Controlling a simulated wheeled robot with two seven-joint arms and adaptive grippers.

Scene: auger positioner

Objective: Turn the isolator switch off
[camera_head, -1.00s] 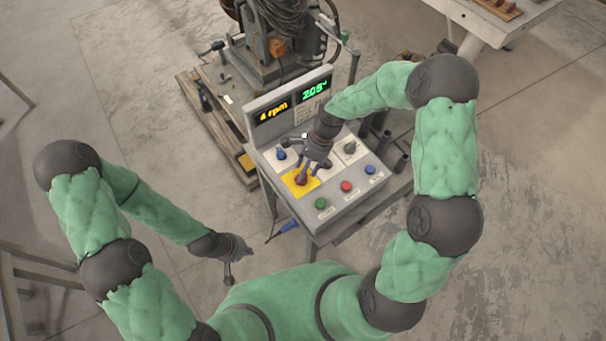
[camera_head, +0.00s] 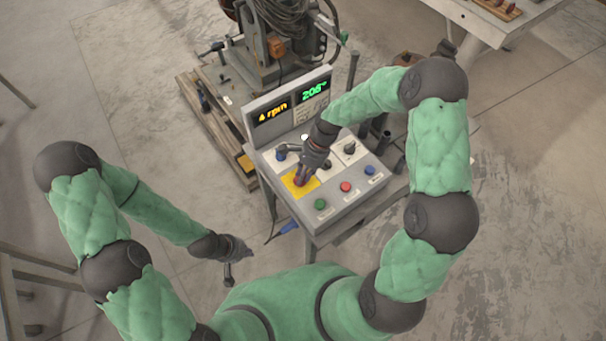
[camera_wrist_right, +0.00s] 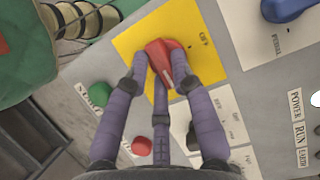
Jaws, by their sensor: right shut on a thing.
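The isolator switch has a red handle on a yellow plate (camera_head: 291,188) on the sloped control panel. In the right wrist view the red handle (camera_wrist_right: 165,60) sits between the fingertips, on the yellow plate (camera_wrist_right: 205,50) with an "OFF" label near its right edge. My right gripper (camera_head: 302,178) is shut on the red handle, and its fingers hide much of the handle in the head view. My right gripper's fingers also show in the right wrist view (camera_wrist_right: 160,75). My left gripper (camera_head: 237,262) hangs over the floor left of the panel, away from it; its jaw state is unclear.
The panel carries a green button (camera_head: 320,204), a red button (camera_head: 346,186), a blue button (camera_head: 369,170), a blue knob (camera_head: 281,154) and a black knob (camera_head: 349,148). A display (camera_head: 290,105) rises behind. Machinery on a wooden pallet (camera_head: 215,130) stands beyond.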

